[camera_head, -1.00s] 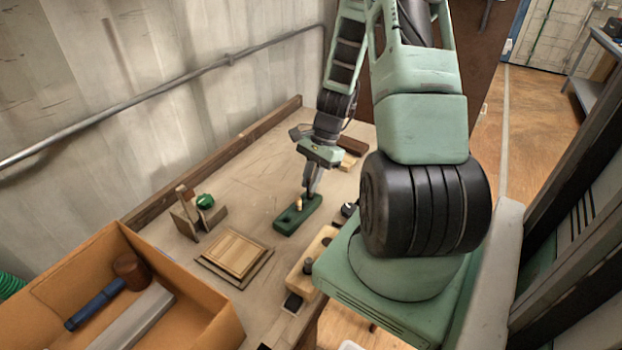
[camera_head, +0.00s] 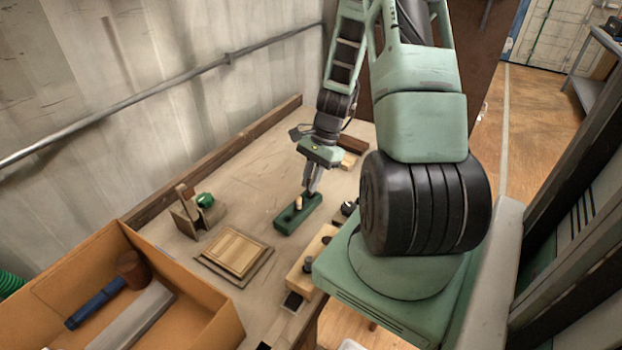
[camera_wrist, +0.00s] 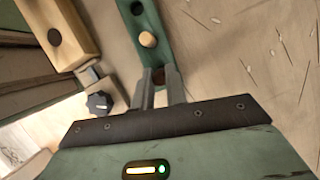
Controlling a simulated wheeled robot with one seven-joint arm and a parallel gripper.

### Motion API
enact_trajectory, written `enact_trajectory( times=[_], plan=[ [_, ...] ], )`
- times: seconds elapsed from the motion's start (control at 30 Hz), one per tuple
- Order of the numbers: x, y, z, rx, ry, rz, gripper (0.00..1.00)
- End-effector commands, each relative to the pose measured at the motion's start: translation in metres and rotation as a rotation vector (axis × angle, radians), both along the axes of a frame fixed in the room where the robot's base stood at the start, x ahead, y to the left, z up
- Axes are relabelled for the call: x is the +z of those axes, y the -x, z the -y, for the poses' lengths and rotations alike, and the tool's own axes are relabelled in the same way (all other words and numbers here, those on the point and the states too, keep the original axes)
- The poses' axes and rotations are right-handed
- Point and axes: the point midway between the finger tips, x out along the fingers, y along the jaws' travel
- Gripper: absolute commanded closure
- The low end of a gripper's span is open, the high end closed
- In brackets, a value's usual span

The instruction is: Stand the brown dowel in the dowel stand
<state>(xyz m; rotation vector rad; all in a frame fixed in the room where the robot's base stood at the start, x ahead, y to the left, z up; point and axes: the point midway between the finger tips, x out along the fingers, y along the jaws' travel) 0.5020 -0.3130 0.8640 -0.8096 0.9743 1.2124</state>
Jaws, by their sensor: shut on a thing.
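The green dowel stand (camera_head: 288,223) lies on the workbench below my gripper (camera_head: 311,190). A pale dowel (camera_wrist: 147,39) stands in the stand's middle part, and a dark empty hole shows beyond it in the wrist view. My gripper is over the stand's near end in the wrist view (camera_wrist: 160,85), its fingers shut on the brown dowel (camera_wrist: 158,76). Only a small brown part of that dowel shows between the fingertips. Its lower end is hidden, so I cannot tell whether it sits in a hole or just above one.
A pale wooden block with dark holes (camera_head: 304,269) and a black knob (camera_wrist: 99,102) are close to the stand. A square wooden panel (camera_head: 235,252), a wooden holder with a green item (camera_head: 197,212) and an orange box (camera_head: 200,318) with tools are nearer. A pipe runs along the wall.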

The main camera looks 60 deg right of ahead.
Motion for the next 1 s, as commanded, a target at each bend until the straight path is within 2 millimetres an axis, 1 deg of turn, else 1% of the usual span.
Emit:
enact_trajectory(
  times=[1.0],
  plan=[
    [-0.015, 0.0, 0.0, 0.0, 0.0, 0.0, 1.0]
  ],
)
